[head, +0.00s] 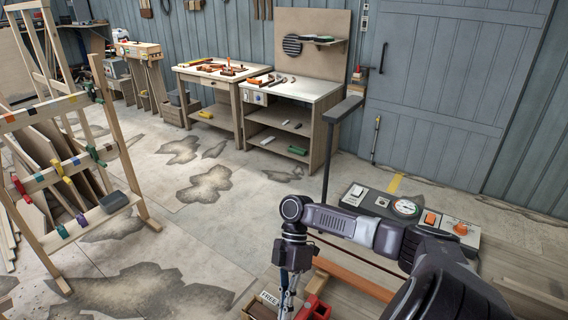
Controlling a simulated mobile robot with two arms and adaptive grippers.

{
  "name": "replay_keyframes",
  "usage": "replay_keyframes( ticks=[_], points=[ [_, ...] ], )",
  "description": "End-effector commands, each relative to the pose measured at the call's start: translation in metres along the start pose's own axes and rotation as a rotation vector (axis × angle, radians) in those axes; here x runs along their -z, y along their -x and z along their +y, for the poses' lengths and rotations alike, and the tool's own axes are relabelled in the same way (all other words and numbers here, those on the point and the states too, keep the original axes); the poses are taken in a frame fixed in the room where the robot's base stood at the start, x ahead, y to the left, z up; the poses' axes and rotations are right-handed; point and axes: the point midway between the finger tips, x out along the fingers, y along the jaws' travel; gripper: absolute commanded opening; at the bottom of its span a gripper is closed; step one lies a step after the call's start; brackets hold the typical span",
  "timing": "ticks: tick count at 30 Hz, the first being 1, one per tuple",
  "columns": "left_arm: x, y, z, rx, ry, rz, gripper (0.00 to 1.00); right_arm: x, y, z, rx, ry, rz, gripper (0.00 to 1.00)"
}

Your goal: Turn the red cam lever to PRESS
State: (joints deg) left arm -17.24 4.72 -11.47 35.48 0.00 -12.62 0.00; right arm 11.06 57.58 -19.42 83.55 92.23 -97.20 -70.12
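A red part (314,308), probably the cam lever or its mount, shows at the bottom edge of the head view, cut off by the frame. Left of it is a small box-like piece (254,308) with a label reading FREE (269,298). No PRESS label is visible. My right gripper (287,304) hangs down between the label and the red part, with its fingers close together in the picture. I cannot tell whether it touches the red part, or how far its fingers are apart. My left gripper is not in view.
A control panel (383,207) with a gauge and orange switches lies behind my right arm. An orange-brown bar (353,279) runs beneath the arm. A dark upright post (327,160) stands behind. A clamp rack (75,170) is at left; workbenches (322,88) stand far back. Open floor lies between.

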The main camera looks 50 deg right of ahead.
Motion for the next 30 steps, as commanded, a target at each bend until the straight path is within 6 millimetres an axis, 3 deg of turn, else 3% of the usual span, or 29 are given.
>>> replay_keyframes(
  ticks=[16, 30],
  points=[
    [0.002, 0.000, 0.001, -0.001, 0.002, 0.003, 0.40, 0.000, 0.008, 0.001, -0.002, -0.001, 0.000, 0.00],
    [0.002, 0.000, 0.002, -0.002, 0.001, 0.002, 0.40, 0.000, 0.099, 0.001, -0.003, -0.001, 0.001, 0.00]
  ],
)
